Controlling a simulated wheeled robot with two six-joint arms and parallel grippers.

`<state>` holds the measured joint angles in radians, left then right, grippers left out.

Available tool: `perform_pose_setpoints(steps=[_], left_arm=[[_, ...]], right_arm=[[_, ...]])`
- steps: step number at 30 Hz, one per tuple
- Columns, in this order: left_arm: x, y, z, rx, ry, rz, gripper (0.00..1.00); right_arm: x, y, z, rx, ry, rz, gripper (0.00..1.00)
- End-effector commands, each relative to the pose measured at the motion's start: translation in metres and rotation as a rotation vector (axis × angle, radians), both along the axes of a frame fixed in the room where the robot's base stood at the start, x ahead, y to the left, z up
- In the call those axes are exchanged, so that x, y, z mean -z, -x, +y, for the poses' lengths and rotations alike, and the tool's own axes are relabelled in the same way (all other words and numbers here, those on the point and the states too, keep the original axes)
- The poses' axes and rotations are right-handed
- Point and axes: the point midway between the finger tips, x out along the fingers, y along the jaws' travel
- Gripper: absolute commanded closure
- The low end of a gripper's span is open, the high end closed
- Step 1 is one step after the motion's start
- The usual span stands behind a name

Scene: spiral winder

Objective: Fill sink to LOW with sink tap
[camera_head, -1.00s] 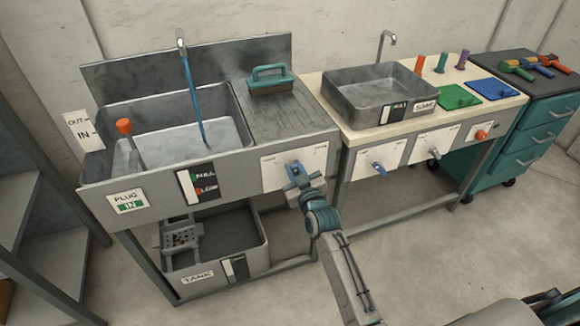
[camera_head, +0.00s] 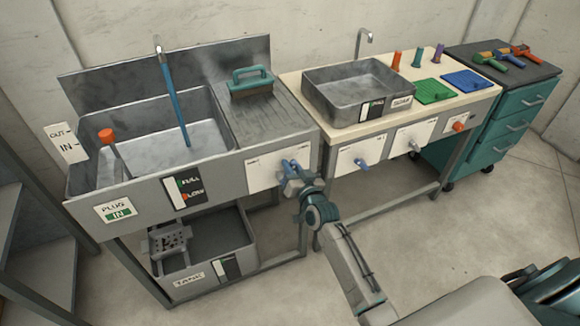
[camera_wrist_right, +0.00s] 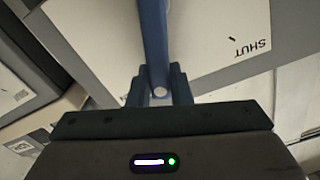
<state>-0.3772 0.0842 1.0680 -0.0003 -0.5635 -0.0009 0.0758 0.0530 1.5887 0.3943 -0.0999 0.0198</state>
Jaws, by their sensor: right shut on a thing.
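The large grey sink (camera_head: 95,120) stands at left, with a blue water stream (camera_head: 174,100) falling into it from the tap (camera_head: 157,42). Its front gauge (camera_head: 184,188) is marked FULL and LOW; the exact level is too small to read. The plug sign (camera_head: 116,211) reads IN, below the orange-knobbed plug lever (camera_head: 107,136). My right gripper (camera_head: 290,172) is shut on the blue tap handle at the white panel (camera_head: 262,180). In the right wrist view the handle (camera_wrist_right: 153,40) sits between the fingers, beside a SHUT label. My left gripper is not in view.
A tank (camera_head: 228,240) stands below the sink. A brush (camera_head: 250,82) lies on the drainboard. At right are a second sink (camera_head: 335,108) marked SOAK, with more front handles (camera_head: 362,163), and a teal drawer cabinet (camera_head: 525,125). Floor in front is clear.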

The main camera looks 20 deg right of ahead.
Motion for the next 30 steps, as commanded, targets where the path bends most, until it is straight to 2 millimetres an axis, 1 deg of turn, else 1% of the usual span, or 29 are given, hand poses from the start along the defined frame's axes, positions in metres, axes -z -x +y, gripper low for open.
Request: perform_pose_setpoints(steps=[13,14,16,17,26,29,30], left_arm=[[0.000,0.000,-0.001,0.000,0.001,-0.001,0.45],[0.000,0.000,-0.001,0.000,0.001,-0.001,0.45],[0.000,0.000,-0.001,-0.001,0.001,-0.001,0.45],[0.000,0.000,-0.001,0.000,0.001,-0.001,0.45],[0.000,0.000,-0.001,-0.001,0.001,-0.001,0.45],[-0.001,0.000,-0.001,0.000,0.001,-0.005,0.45],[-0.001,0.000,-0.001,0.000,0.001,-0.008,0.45]], right_arm=[[0.000,0.000,-0.001,0.001,-0.007,-0.002,1.00],[0.000,0.000,-0.001,0.001,-0.007,-0.002,0.76],[0.000,0.000,-0.001,0.001,-0.007,-0.002,0.62],[0.000,0.000,-0.001,0.001,-0.007,-0.002,0.60],[0.000,0.002,-0.001,0.000,-0.007,-0.001,0.60],[0.001,0.010,-0.001,0.001,-0.007,0.002,0.60],[0.001,0.016,-0.001,0.001,-0.007,0.002,0.60]])
